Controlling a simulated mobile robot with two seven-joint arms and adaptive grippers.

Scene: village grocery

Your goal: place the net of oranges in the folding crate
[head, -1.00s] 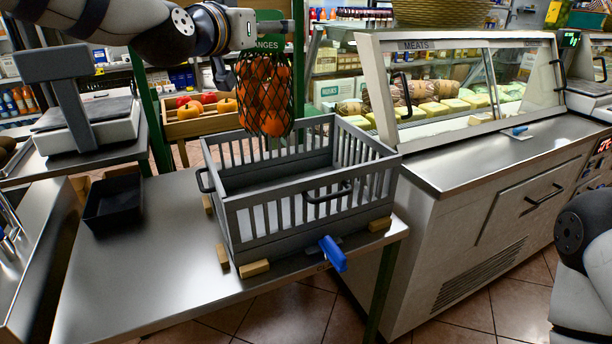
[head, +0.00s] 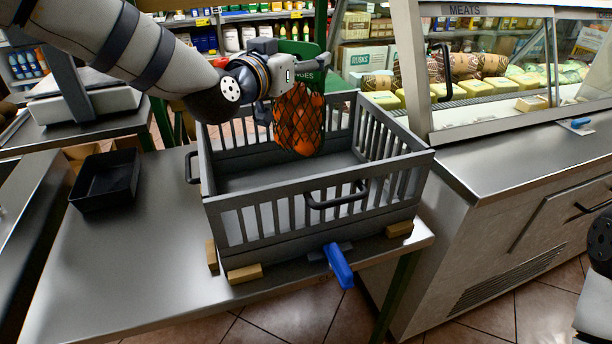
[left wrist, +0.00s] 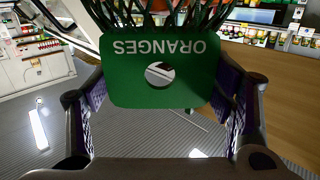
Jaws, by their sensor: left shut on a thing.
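The net of oranges (head: 299,122) is a black mesh bag with a green label. It hangs from my left gripper (head: 285,80), over the back part of the folding crate, its lower end near or just below the rim level. My left gripper is shut on the net at its top. In the left wrist view the green label (left wrist: 205,75) reads "ORANGES" upside down between the fingers, with the mesh beyond it. The grey folding crate (head: 270,248) stands open and looks empty on the metal table; part of its back wall is hidden behind the net and gripper.
Wooden blocks (head: 244,273) sit at the crate's bottom corners. A blue-handled tool (head: 338,265) lies at its front edge. A black tray (head: 105,180) is at the left. The meat counter (head: 480,190) stands close on the right. The table's front left is clear.

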